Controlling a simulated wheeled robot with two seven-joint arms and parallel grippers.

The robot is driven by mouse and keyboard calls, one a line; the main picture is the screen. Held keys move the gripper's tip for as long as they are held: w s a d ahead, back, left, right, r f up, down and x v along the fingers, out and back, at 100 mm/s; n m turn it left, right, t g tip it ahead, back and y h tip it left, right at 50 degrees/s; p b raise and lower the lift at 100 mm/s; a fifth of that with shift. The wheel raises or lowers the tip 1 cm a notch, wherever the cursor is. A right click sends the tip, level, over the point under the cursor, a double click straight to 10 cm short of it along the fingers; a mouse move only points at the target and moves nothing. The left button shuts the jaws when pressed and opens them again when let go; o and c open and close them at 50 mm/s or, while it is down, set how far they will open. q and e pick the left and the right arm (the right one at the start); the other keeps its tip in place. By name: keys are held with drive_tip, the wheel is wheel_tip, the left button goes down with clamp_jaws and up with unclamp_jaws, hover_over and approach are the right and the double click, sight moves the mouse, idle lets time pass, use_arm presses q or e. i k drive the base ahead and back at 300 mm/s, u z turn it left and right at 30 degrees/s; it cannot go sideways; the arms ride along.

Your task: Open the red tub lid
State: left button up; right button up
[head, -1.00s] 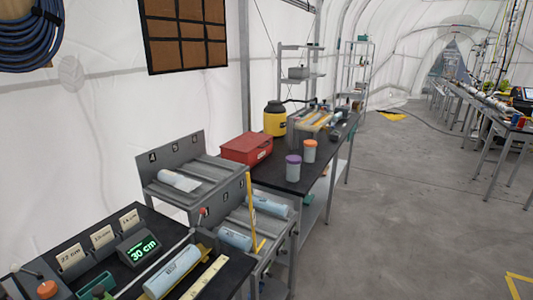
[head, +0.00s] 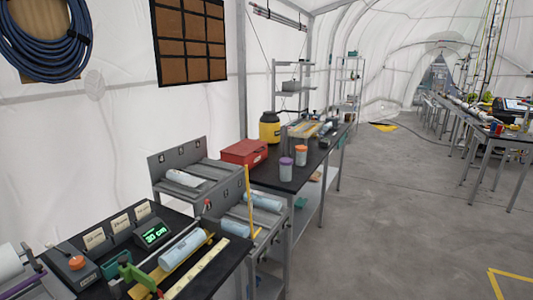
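Two small pale tubs stand upright on a black bench in the middle of the view. The far one has an orange-red lid (head: 300,148) on its pale body (head: 300,159). The near one has a purple lid (head: 286,160) on its pale body (head: 286,174). Both lids sit on top of their tubs. The two tubs stand close together near the bench's aisle-side edge. Neither of my grippers is in view.
A red box (head: 243,152) and a yellow canister (head: 270,128) stand on the same black bench (head: 272,178). A grey rack (head: 160,168) with pale cylinders and a nearer bench with a green display (head: 156,235) are at left. The grey floor (head: 400,220) at right is open.

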sight(245, 147)
drive_tip(key=z, duration=0.7)
drive_tip(key=i, duration=2.3)
drive_tip(key=u, duration=0.3)
